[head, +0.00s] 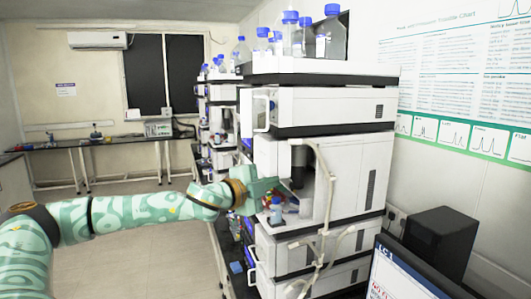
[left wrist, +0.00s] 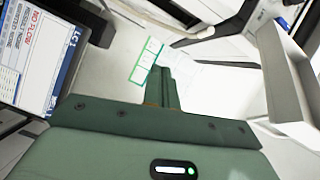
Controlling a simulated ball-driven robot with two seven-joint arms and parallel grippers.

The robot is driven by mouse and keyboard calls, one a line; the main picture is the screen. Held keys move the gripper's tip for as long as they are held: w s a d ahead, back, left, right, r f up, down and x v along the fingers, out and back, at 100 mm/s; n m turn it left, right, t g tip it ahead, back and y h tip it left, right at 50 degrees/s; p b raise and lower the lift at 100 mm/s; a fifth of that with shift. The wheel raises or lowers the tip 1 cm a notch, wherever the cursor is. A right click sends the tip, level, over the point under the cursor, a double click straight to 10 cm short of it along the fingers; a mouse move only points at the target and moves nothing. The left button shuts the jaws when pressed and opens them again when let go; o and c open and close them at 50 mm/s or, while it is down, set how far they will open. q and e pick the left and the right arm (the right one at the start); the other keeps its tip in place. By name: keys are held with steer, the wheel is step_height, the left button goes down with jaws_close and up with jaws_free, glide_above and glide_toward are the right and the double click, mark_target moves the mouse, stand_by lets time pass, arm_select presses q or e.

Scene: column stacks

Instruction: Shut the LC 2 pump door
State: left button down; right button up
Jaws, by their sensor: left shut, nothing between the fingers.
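A near column stack (head: 350,185) of white and dark modules stands right of centre in the head view. Its middle module has an open bay with small bottles (head: 277,210) inside. Another stack (head: 220,93) stands behind it, partly hidden. I cannot read which stack is LC 2, nor make out its pump door for certain. My left gripper (head: 272,188) is at the front left of the near stack, by the open bay. In the left wrist view its fingers (left wrist: 165,88) are together and empty. My right gripper is not in view.
A monitor (head: 395,280) marked LC 1 stands at the lower right; the left wrist view shows a screen (left wrist: 45,50) reading NO FLOW. Blue-capped bottles (head: 291,35) stand on top of the near stack. Pale tubing (head: 325,205) hangs down its front. The floor (head: 130,235) at left is clear.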

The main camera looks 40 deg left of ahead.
mark_target(267, 116)
arm_select(q)
steer(key=s+d+r+m+h+p, duration=0.1)
steer(key=s+d+r+m, duration=0.1)
steer(key=s+r, duration=0.5)
steer(key=s+d+r+m+p, duration=0.15)
steer(key=s+r, duration=0.25)
steer(key=r, duration=0.6)
steer(key=shift+t, duration=0.4)
steer(key=w+a+p, duration=0.1)
steer(key=w, duration=0.2)
steer(key=w+a+p, duration=0.1)
steer(key=w, duration=0.2)
steer(key=w+p, duration=0.2)
steer(key=w, duration=0.1)
steer(key=shift+a, duration=0.4)
steer(key=shift+f, duration=0.15)
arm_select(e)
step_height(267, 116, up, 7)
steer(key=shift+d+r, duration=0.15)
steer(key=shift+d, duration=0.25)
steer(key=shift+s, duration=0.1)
